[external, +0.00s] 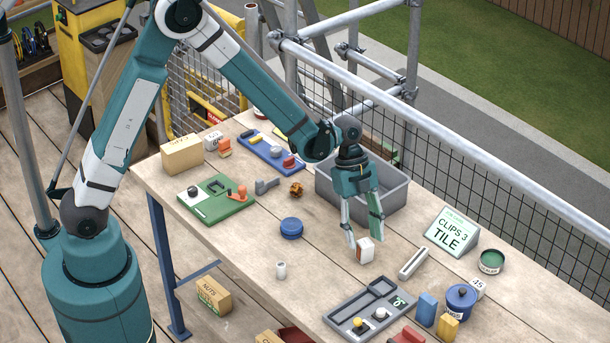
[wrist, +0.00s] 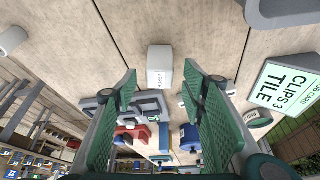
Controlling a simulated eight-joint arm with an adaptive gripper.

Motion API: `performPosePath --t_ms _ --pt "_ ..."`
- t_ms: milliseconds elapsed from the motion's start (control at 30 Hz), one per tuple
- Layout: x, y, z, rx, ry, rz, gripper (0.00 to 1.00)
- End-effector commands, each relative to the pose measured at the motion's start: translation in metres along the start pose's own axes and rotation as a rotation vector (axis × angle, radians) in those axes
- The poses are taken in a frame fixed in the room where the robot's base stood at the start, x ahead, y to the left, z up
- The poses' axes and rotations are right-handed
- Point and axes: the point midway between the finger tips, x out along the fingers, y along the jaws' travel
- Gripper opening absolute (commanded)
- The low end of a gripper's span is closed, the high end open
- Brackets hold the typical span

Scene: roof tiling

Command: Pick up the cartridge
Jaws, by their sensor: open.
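My gripper (external: 365,238) points down over the table with its two green-padded fingers spread and nothing held. A small white block with a printed label (external: 365,250) stands on the table just below the fingertips. In the wrist view the labelled white block (wrist: 160,66) shows centred between and beyond the open fingers (wrist: 160,74); its label is too small to read surely. A small white cylinder (external: 281,270) stands apart to the left. I cannot tell for certain which of these is the cartridge.
A grey bin (external: 392,198) stands close behind my gripper. A "CLIPS 3 TILE" sign (external: 450,232) and a pale slotted bar (external: 413,263) are to the right. A dark grey tray (external: 345,318) lies in front, a blue round lid (external: 291,228) to the left. Bare wood surrounds the block.

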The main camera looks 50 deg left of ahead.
Motion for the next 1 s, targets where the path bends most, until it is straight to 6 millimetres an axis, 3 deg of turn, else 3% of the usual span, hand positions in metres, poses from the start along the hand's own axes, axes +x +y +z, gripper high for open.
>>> performPosePath --t_ms 300,933,1000 --pt "0.029 0.000 0.000 0.000 0.000 0.000 0.41" --pt "0.031 0.000 0.000 0.000 0.000 0.000 0.41" --pt "0.031 0.000 0.000 0.000 0.000 0.000 0.32"
